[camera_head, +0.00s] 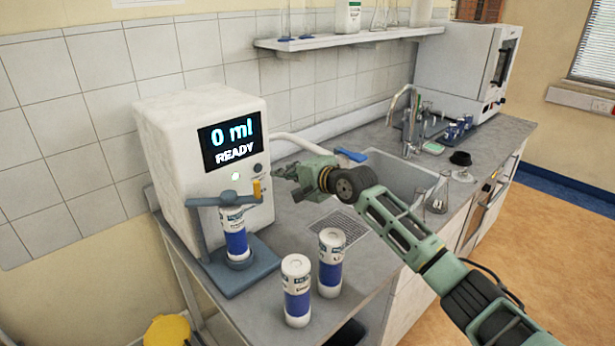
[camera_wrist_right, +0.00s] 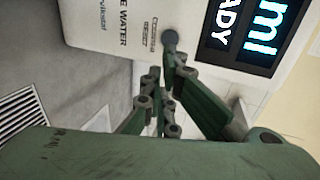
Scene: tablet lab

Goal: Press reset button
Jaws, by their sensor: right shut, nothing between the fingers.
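The white water machine (camera_head: 165,170) stands on the left of the bench. Its screen (camera_head: 231,141) reads "0 ml READY". A small round knob or button (camera_head: 258,171) sits on its front below the screen's right side. A dark round button (camera_wrist_right: 169,38) shows beside the screen in the right wrist view. My right gripper (camera_head: 277,172) is shut and empty, just to the right of the machine's front. In the wrist view its fingers (camera_wrist_right: 163,75) appear close to the button; I cannot tell if they touch. My left gripper is not in view.
Two similar bottles (camera_head: 297,290) (camera_head: 330,262) stand in front. A sink (camera_head: 400,178), tap and white oven-like box (camera_head: 460,70) lie to the right.

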